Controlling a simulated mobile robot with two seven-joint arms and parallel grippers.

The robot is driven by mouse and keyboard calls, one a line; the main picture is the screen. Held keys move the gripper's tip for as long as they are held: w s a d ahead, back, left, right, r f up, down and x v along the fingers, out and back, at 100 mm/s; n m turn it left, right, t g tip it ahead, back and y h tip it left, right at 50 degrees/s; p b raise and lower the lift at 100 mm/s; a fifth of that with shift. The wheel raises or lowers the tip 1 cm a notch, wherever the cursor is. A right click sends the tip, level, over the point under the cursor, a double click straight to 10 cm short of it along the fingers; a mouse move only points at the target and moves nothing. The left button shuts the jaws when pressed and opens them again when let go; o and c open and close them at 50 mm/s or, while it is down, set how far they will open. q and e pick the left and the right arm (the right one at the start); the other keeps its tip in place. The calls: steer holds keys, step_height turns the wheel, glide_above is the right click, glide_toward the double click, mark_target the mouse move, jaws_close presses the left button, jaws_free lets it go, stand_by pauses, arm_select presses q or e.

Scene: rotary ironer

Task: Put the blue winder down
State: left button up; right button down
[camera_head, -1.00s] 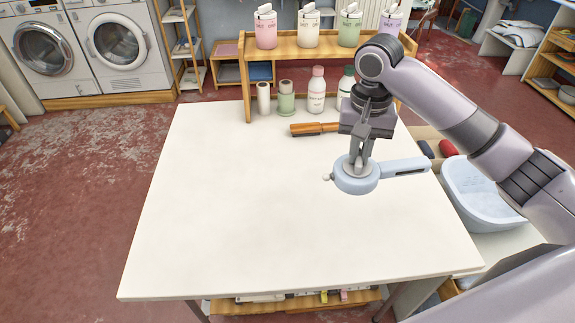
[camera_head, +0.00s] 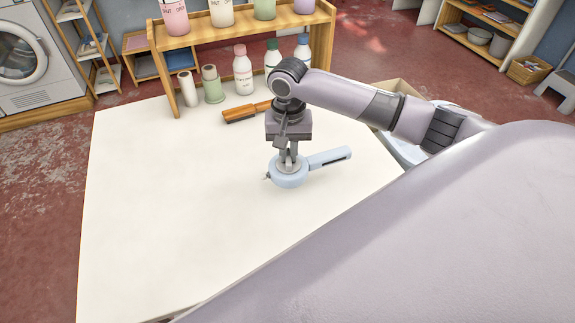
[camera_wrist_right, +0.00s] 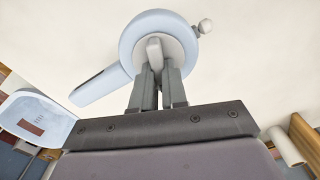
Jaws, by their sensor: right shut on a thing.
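The blue winder (camera_head: 288,175) is a pale blue round body with a slotted handle pointing right and a small knob at its left. My right gripper (camera_head: 289,158) points down and is shut on the winder's grey central hub. In the right wrist view the two fingers (camera_wrist_right: 158,78) grip the hub, and the winder's round body (camera_wrist_right: 130,52) lies beyond them over the white surface. The winder is over or on the white table (camera_head: 180,200); I cannot tell whether it touches. My left gripper is not in view.
An orange-brown handled tool (camera_head: 245,112) lies behind the winder. A wooden shelf (camera_head: 230,45) at the table's back holds dispensers, with bottles (camera_head: 242,70) and spools (camera_head: 212,84) beneath. A pale blue basin (camera_head: 405,152) stands at right. The table's left and front are clear.

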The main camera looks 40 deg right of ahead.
step_height(320, 180, down, 5)
steer(key=shift+f, duration=0.1)
stand_by(0.3)
steer(key=c, duration=1.2)
jaws_free()
steer(key=shift+o, duration=0.2)
step_height(320, 180, up, 12)
steer(key=shift+r, duration=0.1)
